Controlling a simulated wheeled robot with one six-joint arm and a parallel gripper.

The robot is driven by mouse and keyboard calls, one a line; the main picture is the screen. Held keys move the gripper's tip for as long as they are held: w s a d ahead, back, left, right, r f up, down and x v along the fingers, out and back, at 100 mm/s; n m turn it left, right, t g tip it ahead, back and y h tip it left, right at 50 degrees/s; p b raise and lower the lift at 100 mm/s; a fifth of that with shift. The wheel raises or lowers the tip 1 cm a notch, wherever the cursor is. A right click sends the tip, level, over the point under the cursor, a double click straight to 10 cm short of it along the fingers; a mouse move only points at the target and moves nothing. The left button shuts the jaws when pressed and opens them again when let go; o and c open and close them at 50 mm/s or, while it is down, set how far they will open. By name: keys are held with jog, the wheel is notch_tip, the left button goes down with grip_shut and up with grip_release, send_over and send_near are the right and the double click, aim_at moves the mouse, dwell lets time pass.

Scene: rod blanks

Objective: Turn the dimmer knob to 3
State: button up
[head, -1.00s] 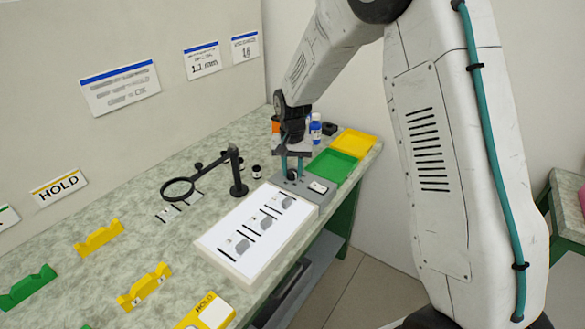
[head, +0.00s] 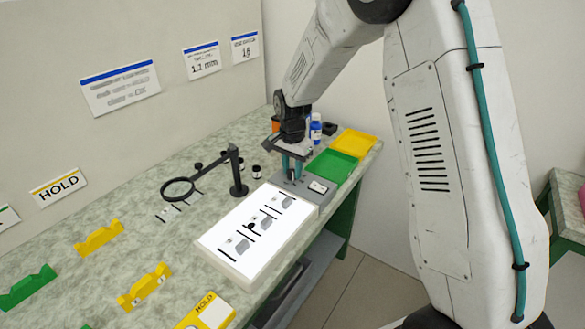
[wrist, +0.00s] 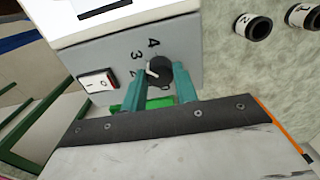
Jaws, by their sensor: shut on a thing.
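The dark dimmer knob (wrist: 160,72) is on the grey control box (wrist: 110,55) of the light panel (head: 232,260). In the wrist view, my gripper (wrist: 161,78) has its teal fingers on either side of the knob and is shut on it. A white pointer mark on the knob faces the printed numerals, near the 3 (wrist: 137,56) and a partly hidden numeral below it. The 4 (wrist: 153,43) is further up. In the head view, my gripper (head: 292,168) points down at the box and hides most of the knob.
A rocker switch (wrist: 97,80) sits beside the knob. A magnifier on a stand (head: 238,180) is left of the box. Green (head: 332,167) and yellow (head: 354,143) trays and a blue bottle (head: 316,130) stand behind. Yellow rests (head: 145,287) are at the front left.

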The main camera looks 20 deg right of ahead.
aim_at(292, 171)
jog(key=shift+w+r, duration=0.1)
jog(key=o, duration=1)
notch_tip(292, 171, up, 8)
jog(key=shift+f, duration=0.15)
